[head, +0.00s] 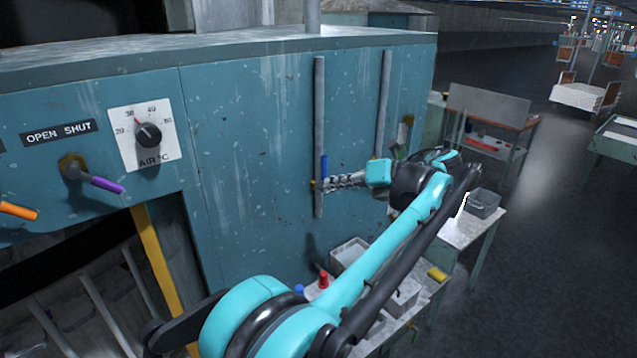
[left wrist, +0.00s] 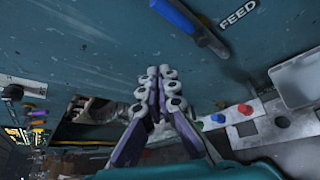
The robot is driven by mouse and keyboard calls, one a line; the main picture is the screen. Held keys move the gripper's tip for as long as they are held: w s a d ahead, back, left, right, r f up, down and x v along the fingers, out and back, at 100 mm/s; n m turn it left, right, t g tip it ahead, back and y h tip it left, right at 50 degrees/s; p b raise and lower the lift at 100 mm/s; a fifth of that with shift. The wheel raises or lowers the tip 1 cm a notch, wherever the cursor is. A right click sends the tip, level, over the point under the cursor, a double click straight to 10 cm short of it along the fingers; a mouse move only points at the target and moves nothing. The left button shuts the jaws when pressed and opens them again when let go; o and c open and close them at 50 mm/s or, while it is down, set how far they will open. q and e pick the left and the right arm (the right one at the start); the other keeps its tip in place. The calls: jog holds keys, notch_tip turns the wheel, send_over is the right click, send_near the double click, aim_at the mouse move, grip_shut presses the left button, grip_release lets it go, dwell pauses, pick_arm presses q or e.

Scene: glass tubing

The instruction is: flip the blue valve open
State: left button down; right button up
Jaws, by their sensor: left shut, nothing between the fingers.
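The blue valve handle (head: 324,166) stands upright, close along a grey vertical pipe (head: 319,120) on the teal panel. In the left wrist view the blue handle (left wrist: 176,14) shows at the top, with a grey lever part running down to the right beside the FEED label (left wrist: 238,14). My left gripper (head: 332,182) is at the pipe, just below the blue handle in the head view; whether it touches is unclear. In the left wrist view its fingers (left wrist: 159,78) are together and empty, with the handle apart from them. My right gripper is not in view.
A second pipe (head: 383,100) with a green handle (head: 398,152) is to the right. A dial (head: 148,134), a purple lever (head: 107,185) and an orange lever (head: 18,210) are at left. Below are a bench with a grey tray (head: 349,253) and a red knob (head: 323,279).

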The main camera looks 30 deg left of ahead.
pick_arm(q)
jog(key=w+d, duration=0.2)
jog(key=d, duration=0.3)
jog(key=s+f+n+t+h+b, duration=0.15)
jog(key=s+f+n+b, duration=0.35)
jog(key=f, duration=0.5)
jog(key=s+f+n+h+b, duration=0.2)
jog(key=s+f+h+b, duration=0.1)
jog(key=f+b, duration=0.5)
jog(key=s+f+n+t+h+b, duration=0.15)
jog(key=s+f+n+b, duration=0.3)
jog(key=f, duration=0.65)
jog(key=s+d+f+n+t+h+b, duration=0.1)
jog(key=s+f+n+b, duration=0.3)
jog(key=f, duration=0.5)
jog(key=s+d+f+n+t+h+b, duration=0.1)
jog(key=s+d+f+n+h+b, duration=0.3)
jog(key=f, duration=0.6)
jog(key=s+d+f+n+t+h+b, duration=0.1)
jog(key=s+d+f+n+h+b, duration=0.1)
jog(key=f+n+b, duration=0.5)
notch_tip(320, 180, down, 3)
jog(key=shift+s+d+f+t, duration=0.2)
jog(key=shift+s+d+t, duration=0.25)
jog(key=shift+s, duration=0.55)
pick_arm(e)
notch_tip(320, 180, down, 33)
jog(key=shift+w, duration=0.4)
